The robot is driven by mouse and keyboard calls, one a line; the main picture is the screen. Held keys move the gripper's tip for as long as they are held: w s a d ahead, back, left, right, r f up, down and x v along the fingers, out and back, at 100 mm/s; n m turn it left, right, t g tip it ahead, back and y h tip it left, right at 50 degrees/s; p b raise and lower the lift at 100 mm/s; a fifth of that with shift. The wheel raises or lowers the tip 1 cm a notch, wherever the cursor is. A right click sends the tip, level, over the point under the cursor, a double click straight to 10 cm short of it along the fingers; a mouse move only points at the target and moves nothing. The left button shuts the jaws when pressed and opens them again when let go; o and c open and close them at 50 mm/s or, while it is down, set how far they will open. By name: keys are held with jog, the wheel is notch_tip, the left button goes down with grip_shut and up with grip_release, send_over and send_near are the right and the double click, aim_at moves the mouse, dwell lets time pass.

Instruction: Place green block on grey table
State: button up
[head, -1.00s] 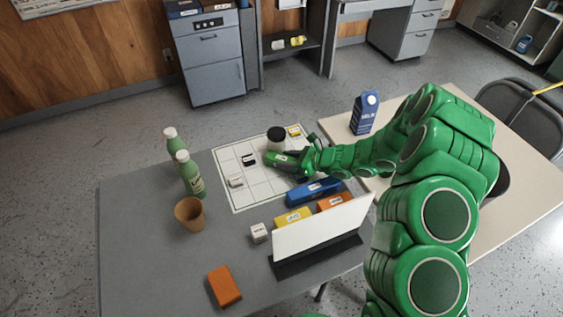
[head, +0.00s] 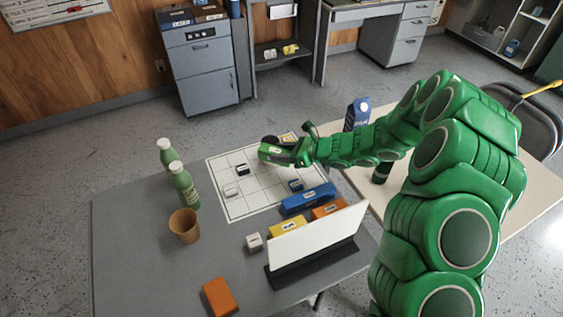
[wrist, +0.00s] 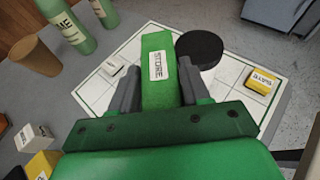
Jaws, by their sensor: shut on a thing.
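The green block, labelled STORE, is held between the fingers of my gripper (wrist: 158,80). The block (wrist: 157,60) points forward in the wrist view and also shows in the head view (head: 276,154), at the end of my arm. My gripper (head: 298,153) is over the far part of the white gridded sheet on the grey table (head: 135,255). In the head view the block appears above the sheet, apart from it. The fingers are shut on the block's sides.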

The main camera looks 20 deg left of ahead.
aim_at(282, 151)
notch_tip(282, 151, up, 10)
jog(key=shift+w+r, duration=0.1)
jog(key=w+d+r+m+t+h, duration=0.1)
jog(key=w+d+r+m+t, duration=0.4)
jog(key=d, duration=0.3)
jog(key=w+d+r+m+t+h, duration=0.2)
jog(key=w+d+r+t, duration=0.15)
jog(key=w+d, duration=0.4)
jog(key=w+d+r+m+t+h, duration=0.1)
jog(key=d+r+m+t+h, duration=0.1)
jog(key=d, duration=0.9)
jog(key=w+d+r+m+t+h, duration=0.1)
jog(key=d+r+m+h, duration=0.3)
jog(key=d, duration=0.8)
jog(key=shift+w+d+r+m+t+h, duration=0.3)
jog(key=shift+r+m+t, duration=0.25)
jog(key=shift+m, duration=0.15)
